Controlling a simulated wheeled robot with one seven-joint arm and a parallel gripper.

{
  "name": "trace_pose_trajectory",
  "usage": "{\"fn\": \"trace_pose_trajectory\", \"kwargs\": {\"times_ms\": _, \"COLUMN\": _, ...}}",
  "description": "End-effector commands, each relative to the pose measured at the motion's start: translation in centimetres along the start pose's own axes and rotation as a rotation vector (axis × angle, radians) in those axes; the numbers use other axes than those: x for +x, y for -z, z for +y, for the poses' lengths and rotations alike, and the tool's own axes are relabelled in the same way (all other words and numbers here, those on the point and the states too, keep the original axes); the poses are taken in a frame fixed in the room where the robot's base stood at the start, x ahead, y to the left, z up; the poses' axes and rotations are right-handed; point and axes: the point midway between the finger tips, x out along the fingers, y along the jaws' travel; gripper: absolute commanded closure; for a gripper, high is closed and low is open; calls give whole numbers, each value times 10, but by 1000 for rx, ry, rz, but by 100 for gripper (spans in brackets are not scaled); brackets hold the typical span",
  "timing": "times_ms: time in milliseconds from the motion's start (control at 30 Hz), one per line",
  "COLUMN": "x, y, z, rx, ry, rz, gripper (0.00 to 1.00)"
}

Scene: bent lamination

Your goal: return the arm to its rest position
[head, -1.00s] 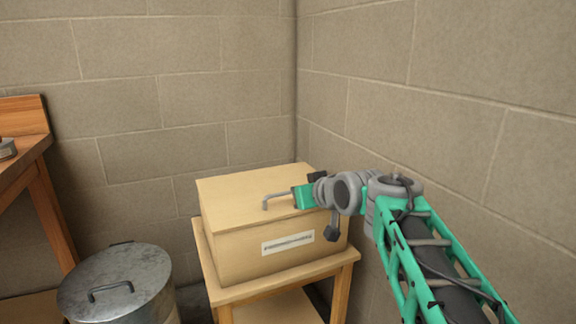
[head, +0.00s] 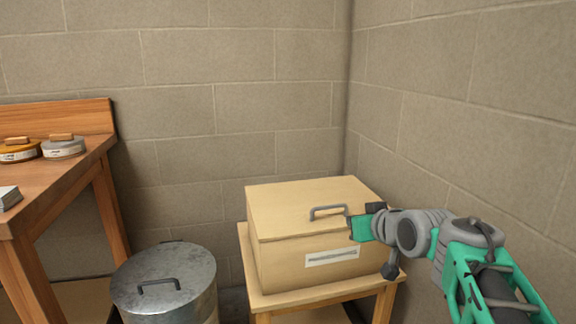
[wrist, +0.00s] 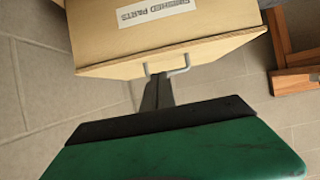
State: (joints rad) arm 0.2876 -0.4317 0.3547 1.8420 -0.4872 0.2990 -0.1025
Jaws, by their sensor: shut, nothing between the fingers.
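My gripper (head: 350,224) is beside the light wooden box (head: 290,265), at the right end of the grey bar handle (head: 328,210) on its lid (head: 300,195). The lid looks closed. In the wrist view, the dark fingers (wrist: 156,92) are together with nothing held, close to the handle (wrist: 167,72); I cannot tell whether they touch it. The box (wrist: 200,40) fills the top of that view, its "FINISHED PARTS" label (wrist: 155,11) showing. My arm reaches in from the lower right of the head view.
The box stands on a small wooden stand (head: 262,300) near the wall corner. A metal bin (head: 165,275) with a lid is left of it. A wooden workbench (head: 75,160) with round tins (head: 63,148) is at far left. A block wall (head: 480,130) rises close behind my arm.

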Motion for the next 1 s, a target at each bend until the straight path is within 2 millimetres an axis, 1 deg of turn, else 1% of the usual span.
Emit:
{"fn": "trace_pose_trajectory", "kwargs": {"times_ms": 33, "x": 11, "y": 6, "z": -2, "rx": -1, "ry": 4, "rz": 0, "gripper": 100}}
{"fn": "trace_pose_trajectory", "kwargs": {"times_ms": 167, "x": 32, "y": 28, "z": -1, "rx": -1, "ry": 3, "rz": -1, "gripper": 100}}
{"fn": "trace_pose_trajectory", "kwargs": {"times_ms": 200, "x": 41, "y": 30, "z": -1, "rx": 0, "ry": 2, "rz": -1, "gripper": 100}}
{"fn": "trace_pose_trajectory", "kwargs": {"times_ms": 267, "x": 52, "y": 36, "z": -1, "rx": 1, "ry": 2, "rz": -1, "gripper": 100}}
{"fn": "trace_pose_trajectory", "kwargs": {"times_ms": 300, "x": 55, "y": 22, "z": 0, "rx": 3, "ry": 0, "rz": -2, "gripper": 100}}
{"fn": "trace_pose_trajectory", "kwargs": {"times_ms": 400, "x": 59, "y": 12, "z": 0, "rx": 2, "ry": -1, "rz": 0, "gripper": 100}}
{"fn": "trace_pose_trajectory", "kwargs": {"times_ms": 533, "x": 61, "y": 7, "z": 1, "rx": 2, "ry": -1, "rz": 0, "gripper": 100}}
{"fn": "trace_pose_trajectory", "kwargs": {"times_ms": 867, "x": 60, "y": 9, "z": 1, "rx": 3, "ry": -2, "rz": 1, "gripper": 100}}
{"fn": "trace_pose_trajectory", "kwargs": {"times_ms": 1000, "x": 55, "y": 17, "z": 2, "rx": 20, "ry": -7, "rz": 5, "gripper": 100}}
